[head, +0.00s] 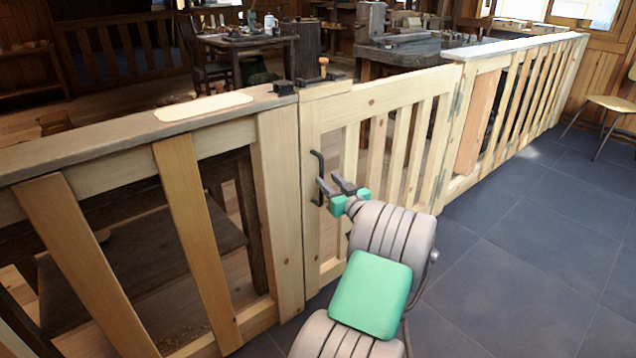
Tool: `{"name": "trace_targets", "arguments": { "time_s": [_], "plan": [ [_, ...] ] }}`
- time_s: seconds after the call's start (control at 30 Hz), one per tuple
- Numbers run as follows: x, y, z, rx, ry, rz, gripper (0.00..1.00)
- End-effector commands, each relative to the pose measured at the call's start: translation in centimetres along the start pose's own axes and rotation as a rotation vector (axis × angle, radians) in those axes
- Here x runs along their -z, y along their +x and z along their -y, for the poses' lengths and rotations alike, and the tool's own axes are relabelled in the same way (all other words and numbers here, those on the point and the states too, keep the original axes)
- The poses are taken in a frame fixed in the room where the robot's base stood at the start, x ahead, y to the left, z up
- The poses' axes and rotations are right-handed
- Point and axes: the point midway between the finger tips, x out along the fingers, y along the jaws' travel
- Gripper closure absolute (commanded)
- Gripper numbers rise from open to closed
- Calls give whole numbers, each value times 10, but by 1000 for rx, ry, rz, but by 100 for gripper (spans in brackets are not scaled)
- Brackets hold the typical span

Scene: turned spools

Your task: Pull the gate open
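The gate (372,104) is a light wooden slatted panel in the middle of a wooden fence. It looks closed, in line with the post on its left. Its hinges (456,100) show on the right edge. A dark vertical bar handle (318,166) is on the gate's left stile. My gripper (331,189) is at the lower part of the handle, with its dark fingers pointing at it. I cannot tell whether the fingers are around the handle or touching it, or how far apart they are. My arm hides the lower middle of the gate.
The fence runs left with a grey-topped rail (60,150) and right to the wall. A dark latch block (284,88) and a wooden knob (323,66) sit on top near the gate's left edge. The tiled floor (540,230) on the right is free. A chair (608,103) stands far right.

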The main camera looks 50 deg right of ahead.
Motion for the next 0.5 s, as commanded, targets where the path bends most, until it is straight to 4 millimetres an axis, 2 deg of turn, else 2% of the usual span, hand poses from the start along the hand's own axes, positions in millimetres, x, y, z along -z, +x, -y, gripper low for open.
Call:
{"name": "trace_targets", "arguments": {
  "time_s": [0.1, 0.2, 0.33, 0.5],
  "plan": [
    [-2, 25, 2, 4, -2, 0, 64],
    [-2, 40, 2, 4, 0, 2, 64],
    [-1, 49, 1, 2, 0, 2, 64],
    [0, 50, 1, 1, 1, 3, 64]
  ]
}}
